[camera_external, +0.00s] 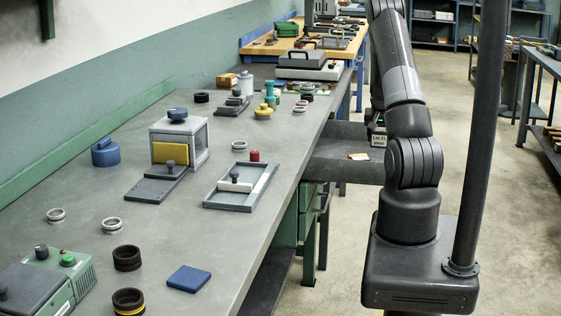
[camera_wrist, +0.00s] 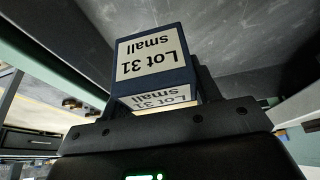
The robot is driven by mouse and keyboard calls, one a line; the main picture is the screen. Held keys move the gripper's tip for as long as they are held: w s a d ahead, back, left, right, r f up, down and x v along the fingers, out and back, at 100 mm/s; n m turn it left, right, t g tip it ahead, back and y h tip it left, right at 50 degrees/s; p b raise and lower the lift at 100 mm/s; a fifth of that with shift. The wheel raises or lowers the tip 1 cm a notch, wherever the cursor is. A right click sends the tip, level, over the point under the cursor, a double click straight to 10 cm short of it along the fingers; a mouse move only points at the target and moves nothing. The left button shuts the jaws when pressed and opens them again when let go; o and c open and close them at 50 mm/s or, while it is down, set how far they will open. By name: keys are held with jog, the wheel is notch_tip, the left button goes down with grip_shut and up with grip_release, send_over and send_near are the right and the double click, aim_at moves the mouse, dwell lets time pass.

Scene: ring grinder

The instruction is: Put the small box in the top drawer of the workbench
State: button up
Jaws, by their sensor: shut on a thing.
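The small box (camera_wrist: 152,58) is dark blue with a white label reading "Lot 31 small". It fills the middle of the wrist view. In the external view its label end (camera_external: 378,141) shows beside my arm. My gripper (camera_external: 377,127) is shut on the box; the fingers are mostly hidden by the box and my arm. The top drawer (camera_external: 335,172) of the workbench is pulled out, and its dark grey inside shows. The box appears over or near the drawer's right end; its exact height above the drawer floor cannot be told.
The workbench top (camera_external: 225,255) holds rings, a blue block (camera_external: 188,278), a grey tray (camera_external: 240,187) and a box-like fixture (camera_external: 180,142). Clear floor lies right of my base.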

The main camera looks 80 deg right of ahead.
aim_at(380, 131)
jog(key=shift+f, duration=2.9)
jog(key=shift+f, duration=0.15)
jog(key=o, duration=1.2)
jog(key=shift+c, duration=0.2)
jog(key=v, duration=1.2)
